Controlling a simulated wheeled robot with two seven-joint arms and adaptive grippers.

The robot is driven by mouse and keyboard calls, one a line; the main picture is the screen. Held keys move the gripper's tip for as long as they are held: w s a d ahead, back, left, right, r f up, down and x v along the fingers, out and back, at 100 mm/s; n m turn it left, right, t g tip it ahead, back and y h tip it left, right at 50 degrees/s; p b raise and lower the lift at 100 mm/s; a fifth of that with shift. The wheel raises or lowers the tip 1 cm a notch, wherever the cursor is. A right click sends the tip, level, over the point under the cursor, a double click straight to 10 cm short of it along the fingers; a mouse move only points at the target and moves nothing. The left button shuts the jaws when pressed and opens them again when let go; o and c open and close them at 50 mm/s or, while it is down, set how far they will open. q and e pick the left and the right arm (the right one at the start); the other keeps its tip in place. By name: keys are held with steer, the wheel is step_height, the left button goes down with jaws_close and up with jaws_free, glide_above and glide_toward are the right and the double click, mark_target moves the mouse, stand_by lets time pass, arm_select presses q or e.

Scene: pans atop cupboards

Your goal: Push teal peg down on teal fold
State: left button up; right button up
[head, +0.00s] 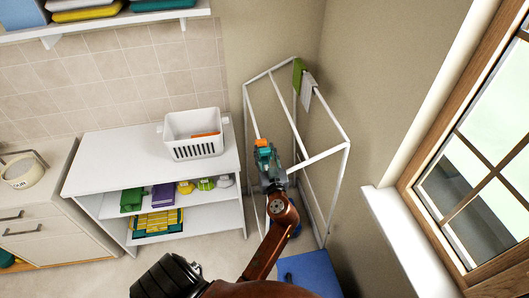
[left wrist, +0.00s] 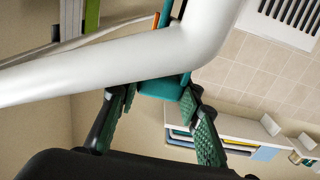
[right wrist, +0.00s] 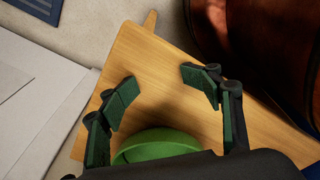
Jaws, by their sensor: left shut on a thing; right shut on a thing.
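A white rack (head: 346,170) stands in the corner. My left gripper (head: 266,166) is at the rack's left bar. Small orange (head: 261,143) and teal (head: 264,152) pieces show at its tip. In the left wrist view, a thick white bar (left wrist: 130,62) crosses in front of the fingers. My left gripper (left wrist: 155,92) is shut on a teal piece, seemingly the peg (left wrist: 162,88), just under the bar. The bar hides its upper part, and I cannot tell peg from fold. My right gripper (right wrist: 164,82) is around a green rounded thing (right wrist: 155,145) close to its palm.
Green (head: 298,70) and grey (head: 307,90) cloths hang at the rack's back corner. A white basket (head: 194,146) with an orange thing stands on the white shelf unit (head: 95,160). The window (head: 475,150) is at right. A wooden surface (right wrist: 165,80) lies below my right gripper.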

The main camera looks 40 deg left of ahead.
mark_target(265, 160)
arm_select(q)
steer(key=shift+d, duration=0.1)
arm_select(e)
steer(key=shift+d+f, duration=0.1)
steer(key=shift+d, duration=0.5)
arm_select(q)
steer(key=shift+f+b, duration=0.5)
steer(key=shift+b, duration=0.1)
arm_select(e)
steer(key=shift+a+f, duration=0.1)
steer(key=shift+f, duration=0.5)
arm_select(q)
steer(key=shift+f+b, duration=0.6)
steer(key=shift+b, duration=0.15)
arm_select(e)
steer(key=shift+a+f, duration=0.55)
steer(key=shift+f, duration=0.3)
arm_select(q)
steer(key=shift+f, duration=0.1)
steer(key=shift+f+b, duration=0.25)
steer(key=shift+b, duration=0.15)
arm_select(e)
steer(key=shift+d+f, duration=0.1)
steer(key=shift+f, duration=0.25)
